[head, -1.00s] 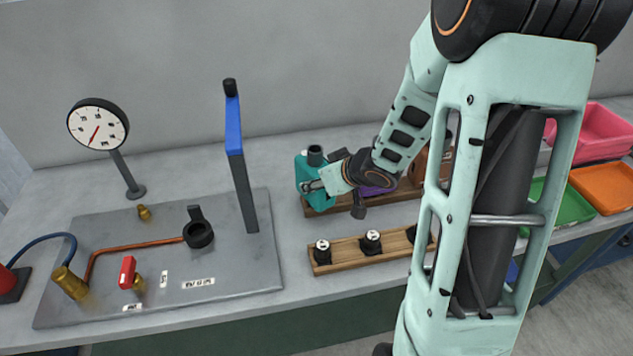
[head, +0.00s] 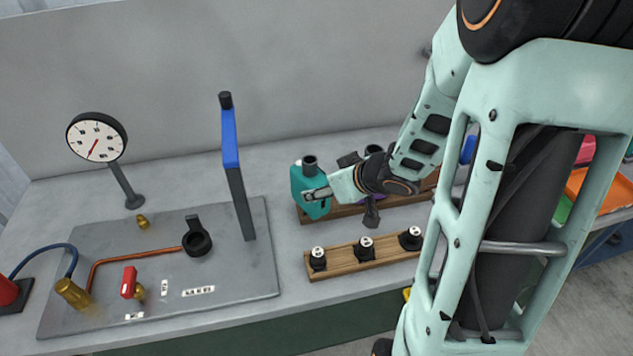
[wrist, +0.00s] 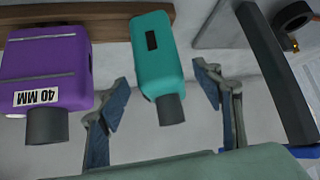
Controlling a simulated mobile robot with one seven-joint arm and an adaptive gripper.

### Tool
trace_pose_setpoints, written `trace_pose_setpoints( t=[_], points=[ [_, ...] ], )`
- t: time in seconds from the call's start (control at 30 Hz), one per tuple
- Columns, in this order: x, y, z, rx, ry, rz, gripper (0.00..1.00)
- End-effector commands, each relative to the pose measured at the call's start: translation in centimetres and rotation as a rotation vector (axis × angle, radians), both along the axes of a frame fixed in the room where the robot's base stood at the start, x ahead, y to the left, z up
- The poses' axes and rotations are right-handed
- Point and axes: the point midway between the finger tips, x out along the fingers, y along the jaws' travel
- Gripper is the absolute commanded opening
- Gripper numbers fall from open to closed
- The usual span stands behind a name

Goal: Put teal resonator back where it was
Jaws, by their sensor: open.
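The teal resonator (head: 308,190) stands at the left end of the rear wooden rack (head: 345,210), with its dark pipe stub pointing up in the head view. In the wrist view the teal resonator (wrist: 158,60) lies between the spread fingers of my gripper (wrist: 163,100), with a gap on both sides. My gripper (head: 318,193) is open beside the resonator in the head view, and my arm hides part of the rack. A purple muffler labelled 40 MM (wrist: 45,65) sits beside the teal one on the rack (wrist: 100,20).
A front wooden rack (head: 335,268) holds several black fittings. To the left stand a metal plate (head: 110,250) with copper pipe, a blue-topped post (head: 231,140) and a round gauge (head: 97,137). Coloured bins, one orange (head: 598,192), are at the right.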

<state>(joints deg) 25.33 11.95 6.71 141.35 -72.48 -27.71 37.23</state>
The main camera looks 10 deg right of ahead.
Motion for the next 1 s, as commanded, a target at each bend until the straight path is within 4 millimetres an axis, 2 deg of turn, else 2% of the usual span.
trace_pose_setpoints(
  t=[0.03,0.27,0.87,1.0],
  points=[
    [-0.7,-0.4,1.4,-0.001,-0.001,-0.004,0.60],
    [-2.8,-1.2,3.4,-0.001,0.000,-0.004,0.60],
    [-3.3,-1.4,3.6,0.000,0.001,-0.001,0.60],
    [-2.9,-2.5,3.7,-0.030,-0.001,-0.026,0.60]
  ],
)
